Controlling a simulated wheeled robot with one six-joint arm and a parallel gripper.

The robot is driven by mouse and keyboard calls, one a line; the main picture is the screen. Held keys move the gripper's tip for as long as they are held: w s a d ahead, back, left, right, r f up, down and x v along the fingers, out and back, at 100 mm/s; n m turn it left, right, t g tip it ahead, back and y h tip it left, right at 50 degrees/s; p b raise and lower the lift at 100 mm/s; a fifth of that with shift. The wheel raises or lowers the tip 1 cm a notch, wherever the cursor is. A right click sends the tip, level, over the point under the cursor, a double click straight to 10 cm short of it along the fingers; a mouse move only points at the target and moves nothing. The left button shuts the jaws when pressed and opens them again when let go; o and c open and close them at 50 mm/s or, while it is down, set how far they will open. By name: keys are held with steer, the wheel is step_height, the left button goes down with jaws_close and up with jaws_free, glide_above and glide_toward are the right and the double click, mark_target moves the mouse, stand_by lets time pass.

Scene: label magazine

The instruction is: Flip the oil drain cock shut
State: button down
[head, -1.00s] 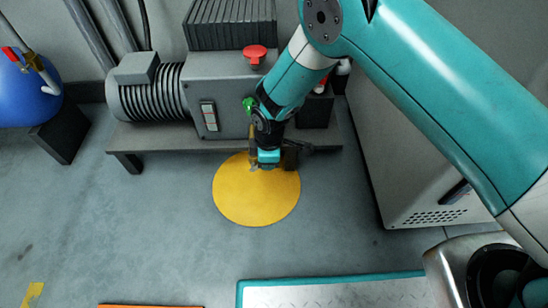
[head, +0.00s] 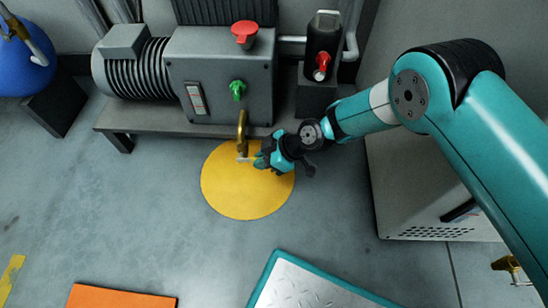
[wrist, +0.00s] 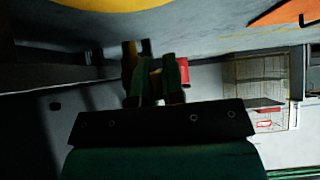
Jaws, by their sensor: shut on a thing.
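The oil drain cock (head: 242,128) is a brass fitting that hangs down the front of the grey machine box, above a yellow floor disc. A small pale metal part shows at its lower end. My gripper (head: 262,160) is low on its right side, close against that lower end, and looks shut. In the wrist view the two dark fingers (wrist: 150,82) are close together, with a brass piece (wrist: 130,58) beside them and a red piece (wrist: 183,71) at their right, which looks like the lever's grip. The fingers hide most of the lever, so its exact angle cannot be told.
The grey box (head: 222,80) carries a green knob (head: 237,90) and a red mushroom button (head: 244,31). A black canister (head: 322,45) with a red knob stands right of it. A grey cabinet (head: 420,195) stands right.

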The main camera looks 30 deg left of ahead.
steer(key=shift+f+y, duration=0.25)
steer(key=shift+y, duration=0.05)
stand_by(0.4)
steer(key=c, duration=1.2)
jaws_free()
step_height(320, 180, up, 20)
steer(key=p, duration=1)
steer(key=shift+d, duration=0.1)
